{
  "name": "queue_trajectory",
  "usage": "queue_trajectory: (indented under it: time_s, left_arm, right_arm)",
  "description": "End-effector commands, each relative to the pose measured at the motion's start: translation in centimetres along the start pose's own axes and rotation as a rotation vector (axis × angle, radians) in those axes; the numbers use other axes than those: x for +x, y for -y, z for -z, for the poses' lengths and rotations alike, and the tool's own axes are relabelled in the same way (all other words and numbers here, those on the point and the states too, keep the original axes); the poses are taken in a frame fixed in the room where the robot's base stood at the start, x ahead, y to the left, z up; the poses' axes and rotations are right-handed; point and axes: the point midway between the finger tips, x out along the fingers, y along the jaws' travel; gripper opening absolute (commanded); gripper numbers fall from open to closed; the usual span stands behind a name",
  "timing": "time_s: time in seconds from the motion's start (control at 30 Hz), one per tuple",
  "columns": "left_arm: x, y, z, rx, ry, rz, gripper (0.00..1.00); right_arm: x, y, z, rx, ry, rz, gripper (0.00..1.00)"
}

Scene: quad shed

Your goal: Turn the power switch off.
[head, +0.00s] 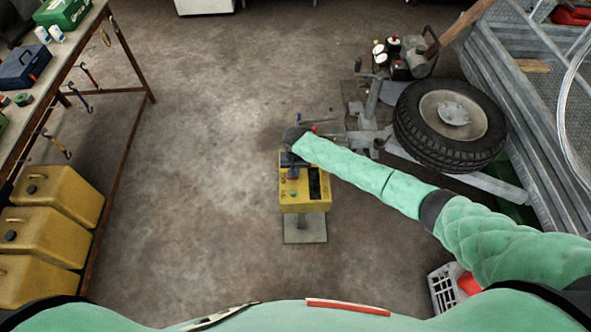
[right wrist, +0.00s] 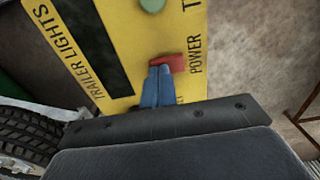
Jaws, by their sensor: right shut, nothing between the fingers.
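A yellow control box (head: 303,206) stands on a post in the middle of the head view. In the right wrist view its yellow panel (right wrist: 118,75) carries the words POWER and TRAILER LIGHTS. The red power switch (right wrist: 172,63) sits beside the word POWER. My right gripper (head: 292,171) is over the box top, with its arm coming in from the right. In the right wrist view its blue fingertips (right wrist: 158,72) are shut and empty, right at the switch's near edge. Whether they touch it, and which way the switch is set, I cannot tell. My left gripper is not in view.
A green round knob (right wrist: 152,4) is on the panel beyond the switch. A trailer wheel (head: 452,118) and metal frame stand right of the box. A workbench (head: 60,60) and yellow jerrycans (head: 50,228) line the left. The floor (head: 190,130) between is clear.

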Motion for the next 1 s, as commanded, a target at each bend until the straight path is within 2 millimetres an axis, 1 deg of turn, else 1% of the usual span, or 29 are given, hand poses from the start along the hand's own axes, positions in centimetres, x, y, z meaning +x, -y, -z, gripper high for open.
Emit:
queue_trajectory:
  time_s: [0.4, 0.6, 0.7, 1.0]
  left_arm:
    - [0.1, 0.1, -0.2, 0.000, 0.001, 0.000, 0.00]
    - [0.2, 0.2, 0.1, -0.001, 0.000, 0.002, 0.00]
    - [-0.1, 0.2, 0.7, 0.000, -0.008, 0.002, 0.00]
    - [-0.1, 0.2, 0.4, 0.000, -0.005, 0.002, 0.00]
  right_arm:
    - [0.3, -0.1, 0.0, 0.001, 0.001, 0.004, 0.00]
    - [1.2, -0.3, -0.2, 0.003, 0.004, 0.082, 0.00]
    - [1.1, -0.3, -0.1, 0.000, 0.002, 0.080, 0.00]
    - [1.2, 0.0, -0.2, 0.000, 0.005, 0.078, 0.00]
